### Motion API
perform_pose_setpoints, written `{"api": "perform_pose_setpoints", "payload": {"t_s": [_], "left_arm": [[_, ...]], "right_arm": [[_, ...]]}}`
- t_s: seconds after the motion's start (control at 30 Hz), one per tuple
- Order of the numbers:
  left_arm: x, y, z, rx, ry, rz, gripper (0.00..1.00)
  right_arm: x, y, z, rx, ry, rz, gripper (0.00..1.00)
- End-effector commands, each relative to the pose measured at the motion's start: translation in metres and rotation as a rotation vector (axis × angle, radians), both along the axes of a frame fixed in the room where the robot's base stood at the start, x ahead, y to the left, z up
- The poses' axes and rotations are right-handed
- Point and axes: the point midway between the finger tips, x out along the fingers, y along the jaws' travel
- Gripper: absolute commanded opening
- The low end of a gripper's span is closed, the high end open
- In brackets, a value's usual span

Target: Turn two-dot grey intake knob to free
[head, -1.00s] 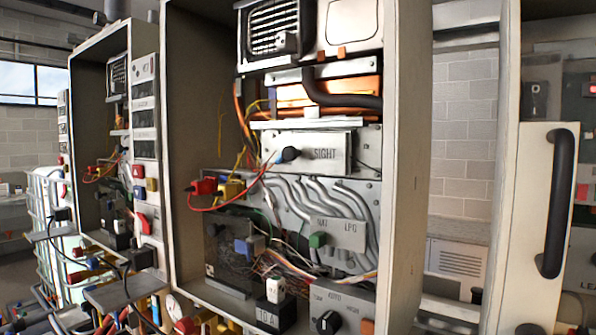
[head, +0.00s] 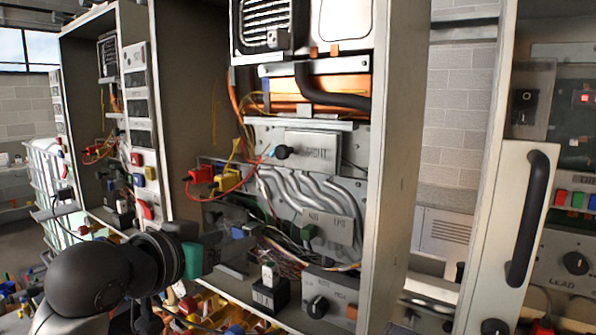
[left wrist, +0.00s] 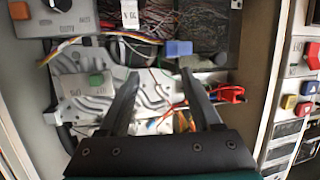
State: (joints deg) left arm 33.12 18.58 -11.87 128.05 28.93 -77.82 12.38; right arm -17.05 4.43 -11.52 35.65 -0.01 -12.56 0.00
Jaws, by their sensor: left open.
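I cannot pick out a grey intake knob with two dots for sure. The open heater cabinet (head: 392,170) in the head view holds a black knob by the SIGHT plate (head: 310,145), a green knob (head: 310,231) on a grey plate and a black knob (head: 318,307) on a grey panel. My left gripper (head: 215,248) is in front of the cabinet's lower left, its fingers hard to see against the dark parts. In the left wrist view its two fingers (left wrist: 160,76) are apart and empty, with the green knob (left wrist: 96,80) to their left. My right gripper is not in view.
Red and yellow connectors (head: 205,175) with loose wires stick out at the cabinet's left. A blue block (left wrist: 178,48) lies beyond my fingertips in the left wrist view. A white door with a black handle (head: 527,218) stands at the right. Small coloured parts clutter the lower left.

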Motion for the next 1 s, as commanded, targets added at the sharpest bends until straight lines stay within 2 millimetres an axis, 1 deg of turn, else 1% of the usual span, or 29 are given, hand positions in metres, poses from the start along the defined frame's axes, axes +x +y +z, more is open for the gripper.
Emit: {"api": "perform_pose_setpoints", "payload": {"t_s": [0.03,0.07,0.1,0.17,0.2,0.27,0.3,0.37,0.4,0.47,0.5,0.6,0.7,0.8,0.9,1.0], "left_arm": [[0.004,-0.002,0.034,-0.012,-0.059,-0.015,0.65],[0.006,-0.003,0.052,-0.021,-0.090,-0.024,0.65],[0.006,-0.004,0.075,-0.032,-0.129,-0.038,0.65],[0.005,-0.007,0.111,-0.049,-0.187,-0.060,0.65],[0.003,-0.008,0.135,-0.060,-0.225,-0.074,0.65],[-0.004,-0.010,0.170,-0.075,-0.282,-0.096,0.65],[-0.009,-0.012,0.194,-0.087,-0.319,-0.112,0.65],[-0.020,-0.013,0.229,-0.100,-0.375,-0.134,0.65],[-0.028,-0.014,0.252,-0.111,-0.412,-0.149,0.65],[-0.042,-0.014,0.284,-0.123,-0.465,-0.172,0.65],[-0.053,-0.015,0.304,-0.131,-0.497,-0.188,0.65],[-0.079,-0.016,0.347,-0.150,-0.571,-0.222,0.65],[-0.103,-0.016,0.378,-0.165,-0.624,-0.251,0.65],[-0.119,-0.016,0.397,-0.174,-0.658,-0.269,0.65],[-0.127,-0.016,0.407,-0.178,-0.674,-0.279,0.65],[-0.126,-0.020,0.413,-0.181,-0.679,-0.285,0.65]], "right_arm": [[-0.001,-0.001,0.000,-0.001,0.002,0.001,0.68],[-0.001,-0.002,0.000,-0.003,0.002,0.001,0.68],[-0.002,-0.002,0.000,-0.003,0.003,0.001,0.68],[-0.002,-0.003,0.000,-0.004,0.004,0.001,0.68],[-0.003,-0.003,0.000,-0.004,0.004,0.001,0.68],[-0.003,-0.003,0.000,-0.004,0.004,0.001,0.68],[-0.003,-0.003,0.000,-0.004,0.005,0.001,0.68],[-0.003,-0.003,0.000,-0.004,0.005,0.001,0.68],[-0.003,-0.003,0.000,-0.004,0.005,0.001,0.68],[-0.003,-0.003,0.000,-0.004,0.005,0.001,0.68],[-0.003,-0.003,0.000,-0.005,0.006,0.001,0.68],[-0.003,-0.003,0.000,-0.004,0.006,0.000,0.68],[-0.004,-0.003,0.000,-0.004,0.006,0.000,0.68],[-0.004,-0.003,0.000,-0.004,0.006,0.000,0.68],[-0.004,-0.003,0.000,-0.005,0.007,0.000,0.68],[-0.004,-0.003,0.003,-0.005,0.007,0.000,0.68]]}}
